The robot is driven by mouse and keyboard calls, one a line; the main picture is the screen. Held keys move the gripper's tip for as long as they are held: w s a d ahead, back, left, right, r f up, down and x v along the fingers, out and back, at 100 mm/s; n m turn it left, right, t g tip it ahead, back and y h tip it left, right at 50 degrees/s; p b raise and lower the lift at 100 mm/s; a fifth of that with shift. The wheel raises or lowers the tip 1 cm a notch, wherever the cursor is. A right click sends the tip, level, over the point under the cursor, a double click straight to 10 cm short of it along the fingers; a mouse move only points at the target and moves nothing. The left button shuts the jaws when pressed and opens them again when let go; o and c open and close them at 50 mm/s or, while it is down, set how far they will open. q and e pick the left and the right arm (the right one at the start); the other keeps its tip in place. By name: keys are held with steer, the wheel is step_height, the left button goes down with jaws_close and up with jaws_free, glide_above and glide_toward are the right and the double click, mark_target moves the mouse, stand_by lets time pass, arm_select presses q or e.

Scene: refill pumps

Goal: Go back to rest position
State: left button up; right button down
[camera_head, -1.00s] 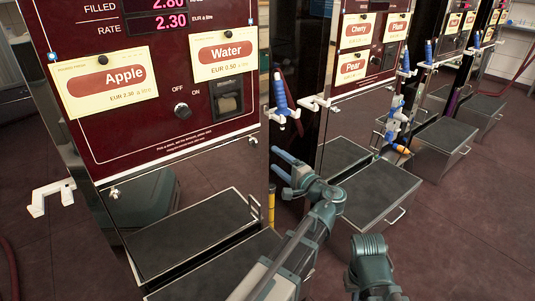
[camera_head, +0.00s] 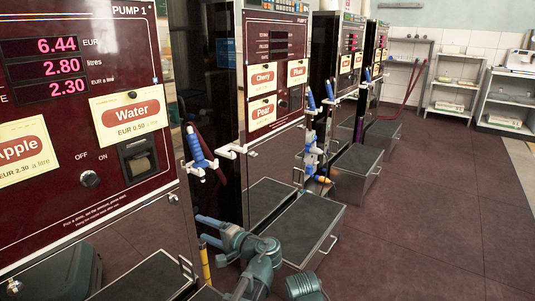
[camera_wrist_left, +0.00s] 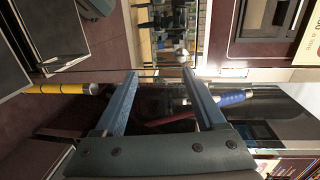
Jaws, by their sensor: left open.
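My left gripper (camera_head: 201,228) is low in the head view, in front of the lower part of PUMP 1 (camera_head: 110,215). Its two blue fingers are spread apart and point left. In the left wrist view the fingers (camera_wrist_left: 160,72) are open with nothing held between them. A blue-handled nozzle (camera_wrist_left: 235,97) shows beyond the right finger; I cannot tell the distance. In the head view a blue nozzle (camera_head: 196,145) hangs in a white holder on the side of PUMP 1. A dark rounded part of my own arm shows at the bottom. My right gripper is out of view.
A yellow post (camera_head: 205,265) stands close to my left gripper; it also shows in the left wrist view (camera_wrist_left: 62,89). Another pump (camera_head: 275,75) with a metal box (camera_head: 300,230) stands beyond. Open floor (camera_head: 430,210) lies to the right, with shelves (camera_head: 455,85) behind.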

arm_select(q)
steer(key=s+f+n+g+h, duration=0.25)
steer(key=s+f+h, duration=0.25)
steer(key=f, duration=0.3)
steer(key=s+f+n+g+h, duration=0.2)
steer(key=s+f+g+h, duration=0.25)
steer(key=f, duration=0.45)
steer(key=s+d+f+m+g+h, duration=0.1)
steer(key=s+d+h, duration=0.1)
steer(key=s+d, duration=0.45)
steer(key=s+d+f+m+h, duration=0.15)
steer(key=s+d, duration=0.25)
steer(key=d, duration=0.6)
step_height(320, 180, up, 37)
steer(key=d+p, duration=0.1)
steer(key=p, duration=3.6)
steer(key=shift+s+r, duration=0.1)
